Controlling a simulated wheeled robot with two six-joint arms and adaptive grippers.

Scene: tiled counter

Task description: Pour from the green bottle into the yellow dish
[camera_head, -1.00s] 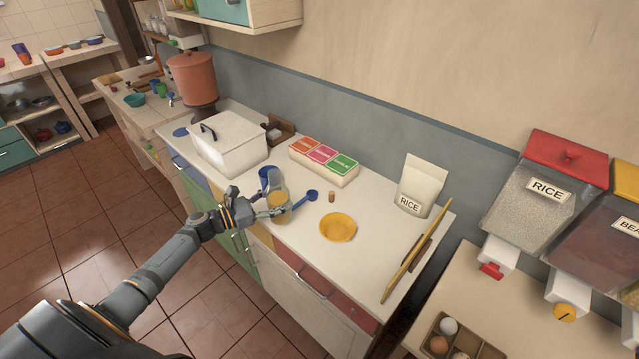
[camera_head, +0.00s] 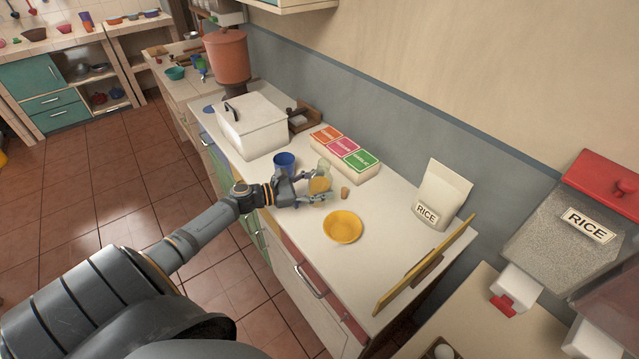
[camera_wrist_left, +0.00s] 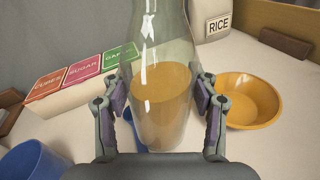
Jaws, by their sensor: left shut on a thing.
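The green bottle (camera_head: 321,178) is clear, pale green glass with amber liquid in its lower part. My left gripper (camera_head: 314,188) is shut on it and holds it roughly upright. In the left wrist view the bottle (camera_wrist_left: 163,100) stands between the two fingers of the left gripper (camera_wrist_left: 161,108), and its top is cut off. The yellow dish (camera_head: 343,227) is round and shallow and sits on the counter, apart from the bottle. The dish also shows to the right of the bottle in the wrist view (camera_wrist_left: 245,100). My right gripper is not in view.
A blue cup (camera_head: 285,160) stands left of the bottle, and a small cork (camera_head: 345,193) stands right of it. Behind are the labelled boxes (camera_head: 345,153) and a rice bag (camera_head: 441,195). The counter around the dish is clear.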

